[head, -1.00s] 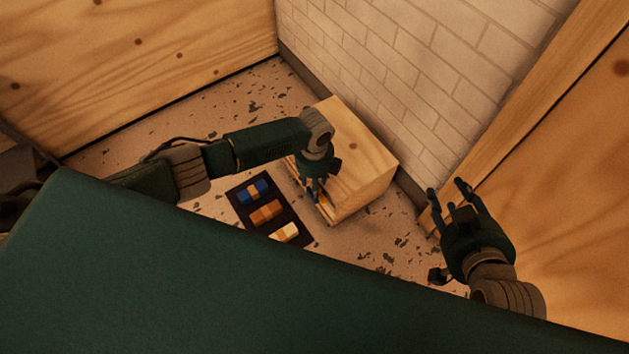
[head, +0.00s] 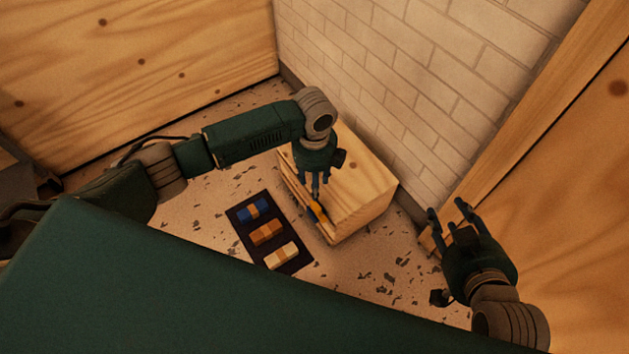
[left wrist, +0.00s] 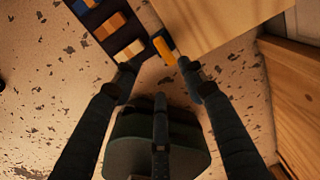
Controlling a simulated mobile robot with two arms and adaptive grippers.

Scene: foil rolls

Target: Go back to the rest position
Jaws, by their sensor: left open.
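A dark mat (head: 250,233) on the floor holds a blue roll (head: 253,211), an orange-brown roll (head: 267,233) and a cream roll (head: 281,257), each with an orange-tan band. To its right stands a light wooden box (head: 355,190). My left gripper (head: 320,194) is open, fingers pointing down just above that piece. The left wrist view shows the fingers (left wrist: 157,80) apart with nothing between the tips. My right gripper (head: 448,210) is open and empty at the right.
A white brick wall (head: 420,80) rises behind the box. Wooden panels stand at the left (head: 130,70) and right (head: 570,190). The speckled floor (head: 365,265) is clear between the box and my right gripper.

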